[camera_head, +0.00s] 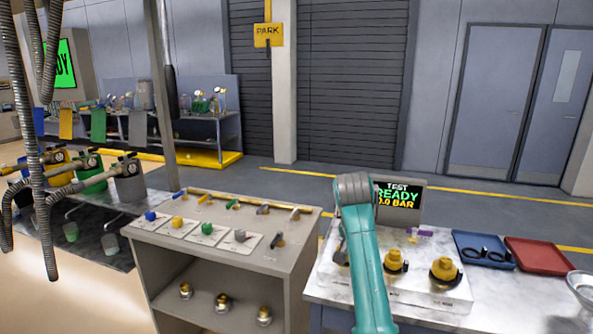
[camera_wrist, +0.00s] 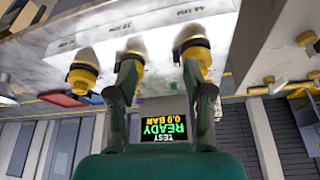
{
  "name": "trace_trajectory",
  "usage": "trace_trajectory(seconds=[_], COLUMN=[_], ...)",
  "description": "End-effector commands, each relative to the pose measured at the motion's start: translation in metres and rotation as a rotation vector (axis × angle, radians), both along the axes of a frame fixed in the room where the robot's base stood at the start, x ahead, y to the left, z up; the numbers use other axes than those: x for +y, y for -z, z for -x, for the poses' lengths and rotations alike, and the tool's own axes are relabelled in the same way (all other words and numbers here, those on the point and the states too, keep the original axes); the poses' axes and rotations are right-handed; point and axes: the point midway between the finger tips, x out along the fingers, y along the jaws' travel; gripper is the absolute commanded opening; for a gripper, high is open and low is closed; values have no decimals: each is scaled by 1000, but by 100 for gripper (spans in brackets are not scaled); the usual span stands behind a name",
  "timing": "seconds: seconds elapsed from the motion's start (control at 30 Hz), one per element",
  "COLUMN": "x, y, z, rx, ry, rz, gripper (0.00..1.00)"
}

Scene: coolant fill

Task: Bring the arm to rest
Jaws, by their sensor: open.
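My teal arm (camera_head: 363,260) reaches forward over the white-topped test bench (camera_head: 325,291), bent at a grey joint. Its end is hidden behind the arm in the head view. In the wrist view, which is upside down, my gripper (camera_wrist: 160,75) shows two dark fingers spread apart with nothing held between them. Yellow fittings with black rings stand beyond the fingers: one at the left (camera_wrist: 82,72), one partly behind the left finger (camera_wrist: 133,50), and one at the right (camera_wrist: 196,48). I cannot tell whether the fingers touch any fitting.
The test screen (camera_head: 398,197) reads READY and 0.0 BAR. A blue tray (camera_head: 470,239) with black rings and a red tray (camera_head: 541,256) lie on the bench's right. A cabinet (camera_head: 215,255) with coloured knobs stands left. Hoses (camera_head: 40,150) hang at the far left.

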Motion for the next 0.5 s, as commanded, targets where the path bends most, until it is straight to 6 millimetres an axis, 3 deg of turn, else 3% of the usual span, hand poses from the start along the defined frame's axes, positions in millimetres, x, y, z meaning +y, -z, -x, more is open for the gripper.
trace_trajectory(seconds=[0.07,0.5], x=[0,-4], y=[0,55], z=[0,6], rx=[0,-34], ry=[0,-42], rz=[0,12], gripper=[51,51])
